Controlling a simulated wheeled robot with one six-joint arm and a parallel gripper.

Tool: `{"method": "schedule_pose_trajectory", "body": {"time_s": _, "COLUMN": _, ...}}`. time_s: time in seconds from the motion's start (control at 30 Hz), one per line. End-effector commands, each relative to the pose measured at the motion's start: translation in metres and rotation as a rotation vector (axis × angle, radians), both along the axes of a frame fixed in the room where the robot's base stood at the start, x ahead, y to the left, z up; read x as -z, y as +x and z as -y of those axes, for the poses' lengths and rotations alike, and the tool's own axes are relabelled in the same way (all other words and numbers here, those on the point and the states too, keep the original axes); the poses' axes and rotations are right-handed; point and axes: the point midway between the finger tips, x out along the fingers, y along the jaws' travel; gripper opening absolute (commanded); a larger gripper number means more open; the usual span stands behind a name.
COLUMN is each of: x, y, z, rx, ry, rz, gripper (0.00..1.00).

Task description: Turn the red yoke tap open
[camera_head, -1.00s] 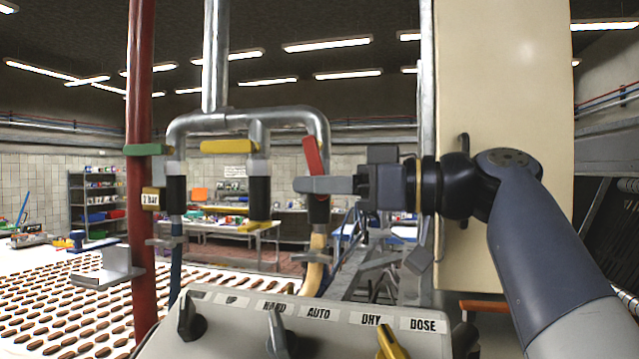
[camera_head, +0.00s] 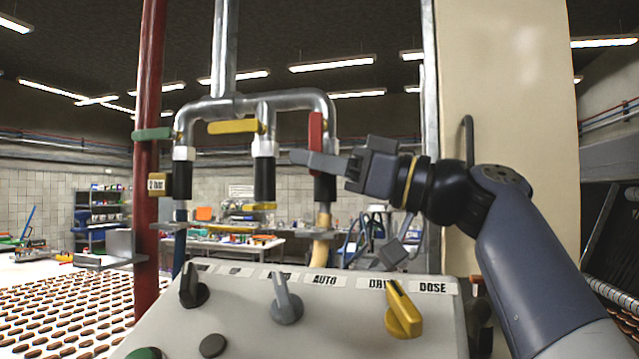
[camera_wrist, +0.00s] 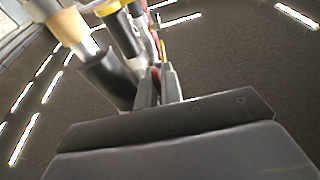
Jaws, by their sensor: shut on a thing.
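The red tap handle (camera_head: 316,130) stands nearly upright on the right leg of the grey pipe yoke (camera_head: 260,102), above a black sleeve. My gripper (camera_head: 318,162) reaches in from the right, its fingers across the lower part of the red handle. In the wrist view my gripper (camera_wrist: 158,78) is shut, with a bit of red between its fingers. The fingers hide part of the handle in the head view. A yellow handle (camera_head: 234,127) lies level on the middle leg, and a green handle (camera_head: 153,134) lies level at the left.
A sloped control panel (camera_head: 240,327) with several knobs stands below the pipes. A red upright pipe (camera_head: 148,220) is at the left, and a cream cabinet (camera_head: 500,80) is behind my arm. Trays of brown pieces cover the lower left.

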Motion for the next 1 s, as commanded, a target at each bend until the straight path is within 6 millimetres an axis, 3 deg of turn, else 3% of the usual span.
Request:
{"method": "schedule_pose_trajectory", "body": {"time_s": 0.37, "x": -0.002, "y": 0.0, "z": 0.0, "rx": 0.001, "ry": 0.016, "rz": 0.006, "gripper": 0.0}}
{"method": "schedule_pose_trajectory", "body": {"time_s": 0.4, "x": -0.002, "y": 0.0, "z": 0.0, "rx": 0.001, "ry": 0.016, "rz": 0.006, "gripper": 0.07}}
{"method": "schedule_pose_trajectory", "body": {"time_s": 0.5, "x": -0.002, "y": 0.0, "z": 0.0, "rx": 0.0, "ry": 0.015, "rz": 0.005, "gripper": 0.15}}
{"method": "schedule_pose_trajectory", "body": {"time_s": 0.77, "x": 0.0, "y": 0.0, "z": 0.0, "rx": 0.001, "ry": 0.014, "rz": 0.005, "gripper": 0.15}}
{"method": "schedule_pose_trajectory", "body": {"time_s": 1.0, "x": 0.007, "y": -0.006, "z": 0.02, "rx": 0.005, "ry": 0.013, "rz": 0.005, "gripper": 0.15}}
